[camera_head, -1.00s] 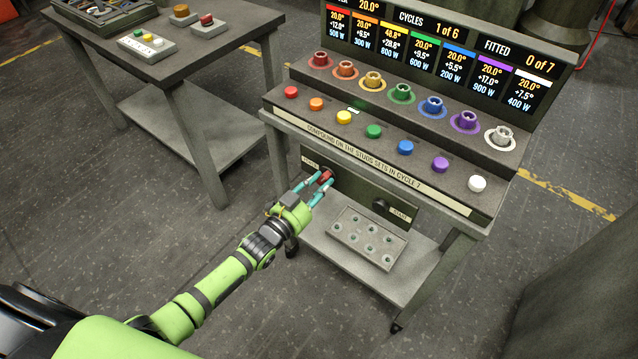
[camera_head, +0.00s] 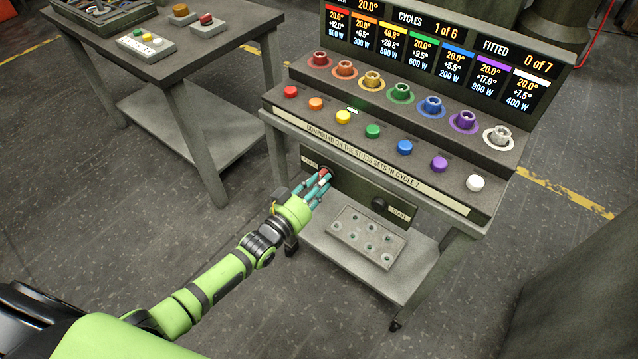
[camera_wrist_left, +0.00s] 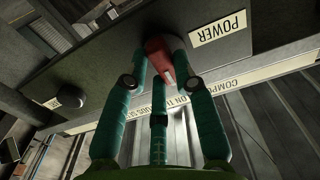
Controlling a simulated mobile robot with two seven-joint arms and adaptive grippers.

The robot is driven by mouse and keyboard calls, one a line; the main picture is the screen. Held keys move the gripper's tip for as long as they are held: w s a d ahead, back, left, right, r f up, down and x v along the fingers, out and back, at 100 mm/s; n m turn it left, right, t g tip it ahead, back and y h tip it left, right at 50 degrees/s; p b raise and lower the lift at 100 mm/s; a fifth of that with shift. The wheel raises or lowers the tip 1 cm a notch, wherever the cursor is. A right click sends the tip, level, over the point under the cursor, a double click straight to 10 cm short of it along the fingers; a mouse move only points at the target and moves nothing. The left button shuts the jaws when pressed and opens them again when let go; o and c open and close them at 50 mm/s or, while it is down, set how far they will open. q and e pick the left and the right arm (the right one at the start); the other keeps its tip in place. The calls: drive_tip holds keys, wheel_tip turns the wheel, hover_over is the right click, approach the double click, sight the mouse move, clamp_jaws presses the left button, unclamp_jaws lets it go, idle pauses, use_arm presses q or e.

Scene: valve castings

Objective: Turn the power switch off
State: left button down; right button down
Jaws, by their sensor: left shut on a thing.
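The power switch is a red knob (camera_head: 324,173) on the dark front panel under the bench's sloped top. In the left wrist view the red knob (camera_wrist_left: 160,54) sits beside a "POWER" label (camera_wrist_left: 219,28). My left gripper (camera_head: 321,182) has its teal fingers closed around the knob; in the left wrist view the fingers (camera_wrist_left: 163,72) lie on both sides of it. The fingers partly hide the knob in the head view. My right gripper is in neither view.
A dark round knob (camera_head: 379,204) is further right on the panel. Several coloured buttons and sockets line the bench top, below a display board (camera_head: 440,47). Another table (camera_head: 165,62) stands left.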

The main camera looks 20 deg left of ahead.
use_arm(q)
drive_tip(key=c, duration=1)
unclamp_jaws()
drive_tip(key=shift+s, duration=0.1)
drive_tip(key=v, duration=1.1)
drive_tip(key=shift+s+a, duration=0.15)
drive_tip(key=shift+s, duration=0.25)
